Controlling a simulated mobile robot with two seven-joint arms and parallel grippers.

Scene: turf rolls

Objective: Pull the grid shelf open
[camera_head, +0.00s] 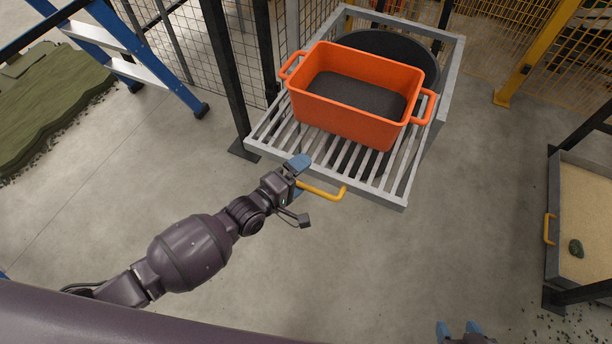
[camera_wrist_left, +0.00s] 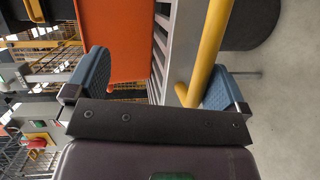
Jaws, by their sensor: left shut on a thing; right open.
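The grid shelf (camera_head: 370,176) is a grey slatted tray at top centre in the head view, jutting out from a dark post frame. A yellow bar handle (camera_head: 325,192) is on its front edge; it also shows in the wrist view (camera_wrist_left: 209,48). My left gripper (camera_head: 299,175) is at the handle's left end, shut on it, with its blue fingers either side. The fingers partly hide that end. My right gripper (camera_head: 457,329) is open and empty at the bottom edge of the head view, away from the shelf.
An orange tub (camera_head: 350,124) with dark contents stands on the shelf, a black round thing (camera_head: 396,50) behind it. A blue ladder (camera_head: 150,55) and turf (camera_head: 40,95) are left. A sand tray (camera_head: 590,220) is right. The floor before the shelf is clear.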

